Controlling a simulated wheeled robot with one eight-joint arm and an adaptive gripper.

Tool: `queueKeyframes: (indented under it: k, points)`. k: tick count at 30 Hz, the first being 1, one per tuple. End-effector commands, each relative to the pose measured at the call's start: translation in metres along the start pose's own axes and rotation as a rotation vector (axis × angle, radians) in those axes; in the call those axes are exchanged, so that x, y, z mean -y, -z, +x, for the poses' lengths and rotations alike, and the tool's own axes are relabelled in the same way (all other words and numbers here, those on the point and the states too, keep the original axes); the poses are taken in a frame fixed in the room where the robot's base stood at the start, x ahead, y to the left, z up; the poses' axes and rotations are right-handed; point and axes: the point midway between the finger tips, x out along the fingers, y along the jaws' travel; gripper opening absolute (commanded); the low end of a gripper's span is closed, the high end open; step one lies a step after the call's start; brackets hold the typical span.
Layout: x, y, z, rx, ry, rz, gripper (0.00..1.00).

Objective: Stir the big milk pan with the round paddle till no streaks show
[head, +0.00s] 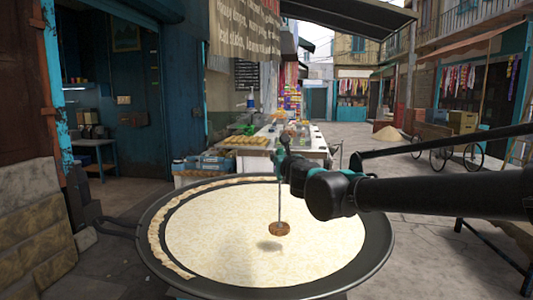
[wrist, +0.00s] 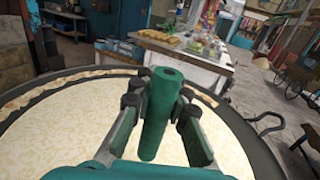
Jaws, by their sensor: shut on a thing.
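The big milk pan (head: 375,240) is wide, dark and round, and it fills the lower middle of the head view. The milk (head: 215,235) in it is cream-coloured with a fine mottled pattern over its surface. A thicker crust lies along the left inner rim. My gripper (head: 283,165) is over the pan, shut on the green handle of the round paddle (wrist: 157,120). The thin rod hangs down to the brown round paddle head (head: 279,228). A shadow lies on the milk below the head, which looks to be just above the surface. In the wrist view the paddle head is hidden.
A stall counter (head: 310,150) with food and trays stands behind the pan. A small table (head: 92,145) is in the doorway at left. A wooden cart (head: 440,135) stands at right. The pan's handle (head: 112,228) sticks out left.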

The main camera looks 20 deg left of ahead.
Motion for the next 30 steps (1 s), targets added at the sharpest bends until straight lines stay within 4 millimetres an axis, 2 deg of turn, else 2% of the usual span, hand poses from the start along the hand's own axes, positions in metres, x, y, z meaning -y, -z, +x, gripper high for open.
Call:
queueKeyframes:
  k: [18, 30]
  points:
    - [0.0, 0.056, 0.0, 0.0, 0.0, 0.0, 0.0]
    - [0.0, 0.073, 0.0, 0.0, 0.0, 0.0, 0.0]
